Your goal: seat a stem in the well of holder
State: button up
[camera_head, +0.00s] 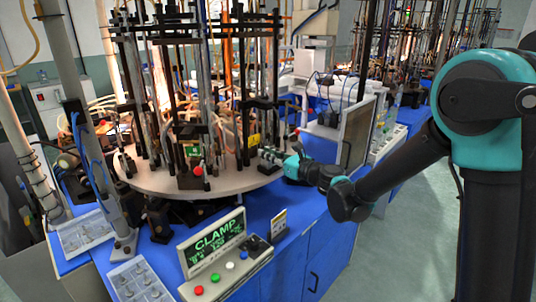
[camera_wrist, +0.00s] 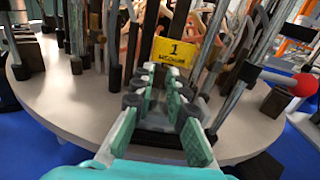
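My gripper (camera_head: 268,155) reaches in over the right rim of the round turntable. In the wrist view my gripper (camera_wrist: 160,105) is open, its green-padded fingers apart, and I see nothing held between them. A yellow label reading 1 (camera_wrist: 175,51) stands just beyond the fingertips, on a dark holder among black posts. A dark block (camera_wrist: 165,138) lies below and between the fingers. The holder's well is not clear in either view. Small clear pieces, possibly stems, lie in two trays (camera_head: 82,234) (camera_head: 140,282) at the left, too small to tell.
The round turntable (camera_head: 140,180) carries several tall black posts and rods close around my gripper. A red ball (camera_wrist: 303,84) on a rod sticks out at the right in the wrist view. A CLAMP display panel (camera_head: 213,242) with buttons stands on the blue bench in front.

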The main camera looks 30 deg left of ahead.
jog(key=shift+v, duration=2.25)
jog(key=shift+o, duration=0.6)
jog(key=o, duration=0.4)
jog(key=shift+o, duration=0.2)
jog(key=shift+r, duration=0.1)
jog(key=shift+s+d+r, duration=0.2)
jog(key=shift+d+r, duration=0.5)
jog(key=shift+r, duration=0.05)
jog(key=shift+s+d+r, duration=0.25)
jog(key=shift+d+r, duration=0.45)
jog(key=shift+d, duration=0.05)
